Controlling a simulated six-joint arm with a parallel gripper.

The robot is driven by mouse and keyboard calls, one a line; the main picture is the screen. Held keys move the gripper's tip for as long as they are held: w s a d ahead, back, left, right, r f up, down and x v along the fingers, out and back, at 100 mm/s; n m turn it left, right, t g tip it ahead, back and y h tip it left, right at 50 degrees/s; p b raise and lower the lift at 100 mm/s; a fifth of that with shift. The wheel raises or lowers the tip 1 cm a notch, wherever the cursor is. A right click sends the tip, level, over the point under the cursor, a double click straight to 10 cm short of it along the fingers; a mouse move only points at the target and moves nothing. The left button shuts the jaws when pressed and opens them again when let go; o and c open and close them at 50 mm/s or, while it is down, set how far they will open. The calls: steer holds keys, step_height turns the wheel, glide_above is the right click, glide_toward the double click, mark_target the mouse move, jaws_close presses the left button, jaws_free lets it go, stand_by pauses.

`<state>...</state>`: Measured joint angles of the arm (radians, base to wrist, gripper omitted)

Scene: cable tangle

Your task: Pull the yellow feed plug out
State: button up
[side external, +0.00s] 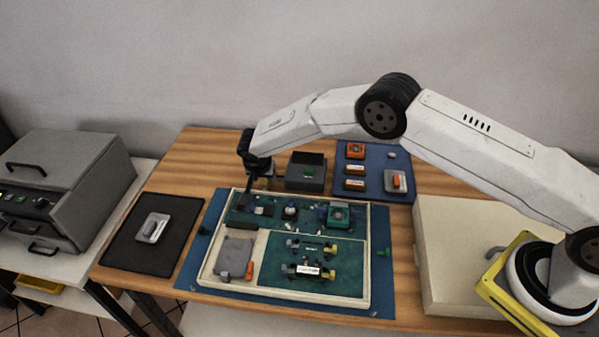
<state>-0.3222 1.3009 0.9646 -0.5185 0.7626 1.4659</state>
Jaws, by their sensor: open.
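A shallow cream tray (368,270) holds green boards in a back section and a front right section. Small yellow parts show on the front right board (345,288), one at its right side (330,274) and another behind it (329,250). They are too small to tell which is the yellow feed plug or how it is seated. My gripper (260,184) points down over the back left edge of the tray, away from these yellow parts. It is open, and I see nothing held in it. Its fingertips are small and dark here.
A grey block (235,252) lies in the tray's front left section, with orange parts beside it. A dark open box (306,171) and a blue mat (372,160) with several modules stand behind. A black mat (130,252) lies left, and a cream box (455,245) stands right.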

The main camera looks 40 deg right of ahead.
steer(key=shift+v, duration=2.85)
